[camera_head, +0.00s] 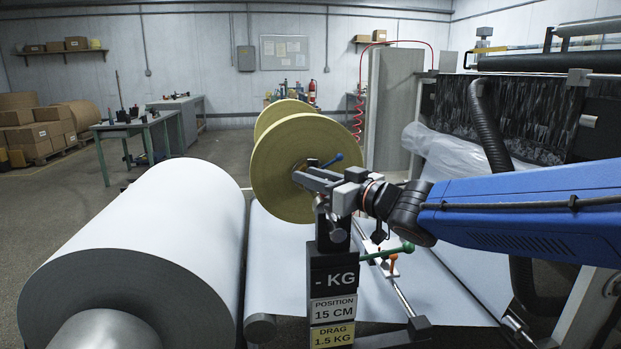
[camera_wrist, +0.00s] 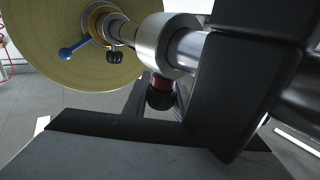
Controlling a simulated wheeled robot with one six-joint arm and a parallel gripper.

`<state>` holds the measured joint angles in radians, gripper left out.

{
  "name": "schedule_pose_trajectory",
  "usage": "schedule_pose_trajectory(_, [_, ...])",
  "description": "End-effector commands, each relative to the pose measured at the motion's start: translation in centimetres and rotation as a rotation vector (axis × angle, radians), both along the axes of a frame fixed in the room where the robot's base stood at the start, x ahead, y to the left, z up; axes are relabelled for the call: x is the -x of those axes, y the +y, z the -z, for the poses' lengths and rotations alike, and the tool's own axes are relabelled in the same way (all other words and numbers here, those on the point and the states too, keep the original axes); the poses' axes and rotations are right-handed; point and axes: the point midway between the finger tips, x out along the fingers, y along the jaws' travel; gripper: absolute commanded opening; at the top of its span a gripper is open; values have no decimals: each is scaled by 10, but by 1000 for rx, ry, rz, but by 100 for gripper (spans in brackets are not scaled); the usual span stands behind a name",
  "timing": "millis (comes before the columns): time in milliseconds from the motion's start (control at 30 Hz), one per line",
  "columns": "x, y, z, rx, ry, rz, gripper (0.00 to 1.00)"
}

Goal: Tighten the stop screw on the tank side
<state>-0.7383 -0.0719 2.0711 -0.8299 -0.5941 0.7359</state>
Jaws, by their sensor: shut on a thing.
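My gripper (camera_head: 306,179) reaches in from the right to the shaft in front of the tan discs (camera_head: 280,190). The screw sits under a silver collar (camera_wrist: 160,48) on the steel shaft. A second, smaller black knob (camera_wrist: 113,57) is nearer the disc, beside a blue lever (camera_wrist: 75,48). The lever also shows in the head view (camera_head: 333,160). My gripper hides the held screw in the head view.
A black block (camera_wrist: 240,80) stands close to the right of the collar. A large white roll (camera_head: 150,225) lies at left. A green-handled lever (camera_head: 388,252) is below my arm.

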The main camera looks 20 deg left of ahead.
Motion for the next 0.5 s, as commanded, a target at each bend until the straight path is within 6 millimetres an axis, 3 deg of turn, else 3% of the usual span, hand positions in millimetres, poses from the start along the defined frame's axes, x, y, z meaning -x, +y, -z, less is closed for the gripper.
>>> schedule_pose_trajectory(500, [-6,-3,0,-1,3,186,2])
